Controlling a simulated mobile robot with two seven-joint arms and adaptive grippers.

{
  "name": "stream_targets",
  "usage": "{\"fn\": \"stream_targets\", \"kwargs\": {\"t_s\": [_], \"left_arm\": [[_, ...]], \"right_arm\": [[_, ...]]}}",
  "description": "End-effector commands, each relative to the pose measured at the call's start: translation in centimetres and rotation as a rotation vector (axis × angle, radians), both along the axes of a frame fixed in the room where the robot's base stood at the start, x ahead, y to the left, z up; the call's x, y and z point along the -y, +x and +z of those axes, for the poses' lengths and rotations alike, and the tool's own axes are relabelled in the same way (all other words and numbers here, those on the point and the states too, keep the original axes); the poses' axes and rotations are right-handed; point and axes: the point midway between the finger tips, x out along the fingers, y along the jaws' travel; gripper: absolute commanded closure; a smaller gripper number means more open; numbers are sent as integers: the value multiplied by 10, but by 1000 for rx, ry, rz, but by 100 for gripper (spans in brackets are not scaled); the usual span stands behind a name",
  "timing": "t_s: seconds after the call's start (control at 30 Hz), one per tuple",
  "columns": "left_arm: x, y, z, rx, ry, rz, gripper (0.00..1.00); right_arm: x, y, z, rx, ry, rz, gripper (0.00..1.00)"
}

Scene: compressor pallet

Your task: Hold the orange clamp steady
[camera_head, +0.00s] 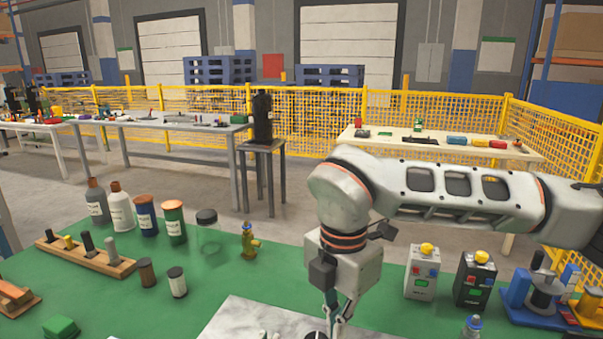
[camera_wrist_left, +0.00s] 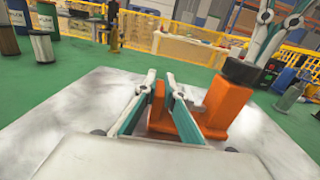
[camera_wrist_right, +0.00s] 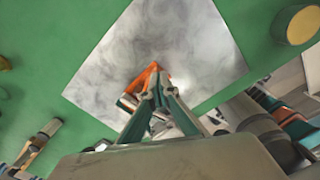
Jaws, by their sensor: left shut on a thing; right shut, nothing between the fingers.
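The orange clamp (camera_wrist_left: 228,106) stands on a pale, smudged metal plate (camera_wrist_left: 80,115), with a dark round knob (camera_wrist_left: 241,70) on top. My left gripper (camera_wrist_left: 162,78) is shut on an upright orange part at the clamp's left side. My right gripper (camera_head: 335,327) points down at the bottom of the head view, shut and empty. In the left wrist view it comes in from above the dark knob; I cannot tell whether it touches. In the right wrist view the clamp (camera_wrist_right: 147,76) is partly hidden behind my right gripper (camera_wrist_right: 158,84). My left gripper is outside the head view.
The plate lies on a green tabletop (camera_head: 130,300). Bottles and jars (camera_head: 174,222) stand at the left behind a wooden holder (camera_head: 85,257). Two button boxes (camera_head: 422,275) and a blue device (camera_head: 535,300) stand at the right.

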Motion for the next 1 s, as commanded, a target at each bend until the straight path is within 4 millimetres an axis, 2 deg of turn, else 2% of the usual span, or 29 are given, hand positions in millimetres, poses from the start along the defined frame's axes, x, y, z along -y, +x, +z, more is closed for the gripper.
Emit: {"fn": "stream_targets", "kwargs": {"t_s": [1.0], "left_arm": [[1,-1,0,0,0,-3,100]], "right_arm": [[-18,17,0,0,3,3,100]]}}
